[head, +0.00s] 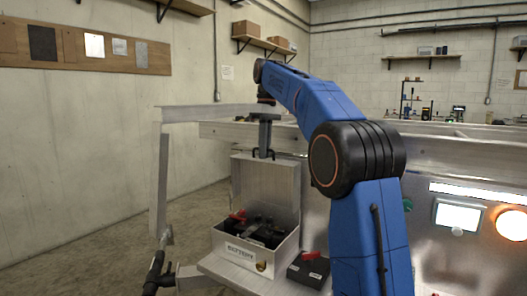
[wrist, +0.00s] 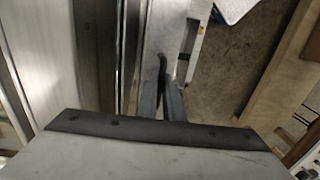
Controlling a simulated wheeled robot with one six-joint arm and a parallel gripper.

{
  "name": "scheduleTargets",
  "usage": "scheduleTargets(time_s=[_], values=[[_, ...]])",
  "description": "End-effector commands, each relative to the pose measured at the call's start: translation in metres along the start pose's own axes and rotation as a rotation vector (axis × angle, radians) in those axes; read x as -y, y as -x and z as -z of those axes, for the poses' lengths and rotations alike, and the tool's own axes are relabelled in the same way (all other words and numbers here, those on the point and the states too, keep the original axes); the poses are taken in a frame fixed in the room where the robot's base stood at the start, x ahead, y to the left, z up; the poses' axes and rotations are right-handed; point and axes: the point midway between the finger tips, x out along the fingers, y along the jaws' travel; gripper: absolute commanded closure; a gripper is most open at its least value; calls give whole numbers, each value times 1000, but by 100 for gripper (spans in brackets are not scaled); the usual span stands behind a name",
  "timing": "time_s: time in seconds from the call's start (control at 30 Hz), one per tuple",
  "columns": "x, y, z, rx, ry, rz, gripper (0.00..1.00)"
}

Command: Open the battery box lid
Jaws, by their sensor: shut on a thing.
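The battery box (head: 240,250) is a light metal box with a BATTERY label on the trailer's front. Its lid (head: 265,188) stands about upright at the back of the box, and the inside shows a dark battery (head: 262,231) with red clamps. My gripper (head: 264,152) points down at the lid's top edge and is shut on the dark lid handle (head: 277,154). In the wrist view the fingers (wrist: 172,104) close around the same dark handle (wrist: 162,68); part of it is hidden between them.
A small black box (head: 308,270) sits right of the battery box. Trailer beams (head: 222,112) run behind and left of my gripper. A lit panel (head: 457,216) and an orange lamp (head: 511,224) are at the right. Bare floor lies at the left.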

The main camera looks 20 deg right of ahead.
Motion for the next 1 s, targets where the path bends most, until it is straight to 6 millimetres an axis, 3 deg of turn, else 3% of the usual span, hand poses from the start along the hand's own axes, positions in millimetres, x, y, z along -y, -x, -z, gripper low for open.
scheduleTargets(time_s=[0.3, 0.33, 0.4, 0.77, 1.0], values=[[1, 0, 2, -3, 4, 1, 100], [1, 0, 2, -3, 4, 1, 88], [1, 0, 2, -3, 4, 1, 74], [2, 0, 1, -2, 3, 1, 74], [18, -7, 1, 0, 4, 2, 74]])
